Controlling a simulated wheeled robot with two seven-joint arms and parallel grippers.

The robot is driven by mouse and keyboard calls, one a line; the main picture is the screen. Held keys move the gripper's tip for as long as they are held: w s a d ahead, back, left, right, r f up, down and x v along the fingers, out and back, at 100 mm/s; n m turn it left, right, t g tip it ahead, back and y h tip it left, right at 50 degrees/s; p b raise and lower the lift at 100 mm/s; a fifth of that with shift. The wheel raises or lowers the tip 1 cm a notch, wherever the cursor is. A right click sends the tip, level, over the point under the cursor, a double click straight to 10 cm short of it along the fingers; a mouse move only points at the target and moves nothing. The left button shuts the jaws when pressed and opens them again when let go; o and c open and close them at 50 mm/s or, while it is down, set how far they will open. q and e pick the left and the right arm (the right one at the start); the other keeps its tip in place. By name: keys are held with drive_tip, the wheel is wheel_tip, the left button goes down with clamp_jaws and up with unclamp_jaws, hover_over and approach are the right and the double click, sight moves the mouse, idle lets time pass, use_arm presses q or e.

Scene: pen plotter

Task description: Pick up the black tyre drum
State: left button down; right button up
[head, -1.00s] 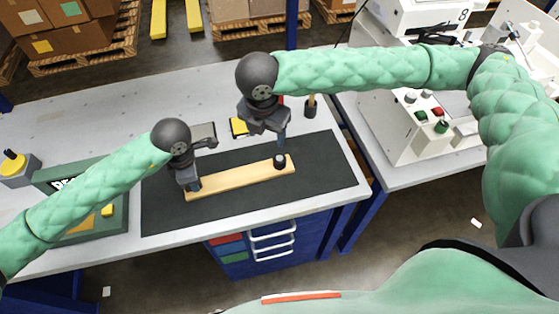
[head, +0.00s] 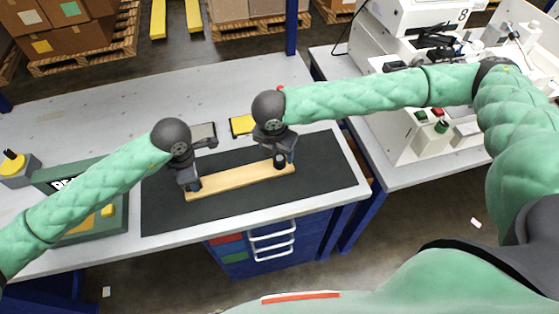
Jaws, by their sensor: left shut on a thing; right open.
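The black tyre drum (head: 281,164) is a small dark cylinder on the right end of a pale wooden bar (head: 238,180). The bar lies on a dark mat (head: 225,211). My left gripper (head: 194,187) is shut on the left end of the bar. My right gripper (head: 284,158) is open at the right end of the bar, with its fingers down around or just beside the drum. The gripper partly hides the drum, so I cannot tell whether the fingers touch it.
Behind the mat lie a yellow pad (head: 242,125) and a grey flat item (head: 203,133). A green box (head: 115,219) stands left of the mat. A white machine (head: 405,125) stands on the right-hand table. The front of the mat is clear.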

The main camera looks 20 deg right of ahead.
sight(279, 159)
drive_tip(key=f, duration=0.3)
drive_tip(key=shift+w+d+f, duration=0.15)
drive_tip(key=shift+d+f, duration=0.15)
drive_tip(key=shift+c, duration=0.2)
drive_tip(key=c, duration=1)
drive_tip(key=shift+c, duration=0.2)
wheel_tip(279, 159, up, 10)
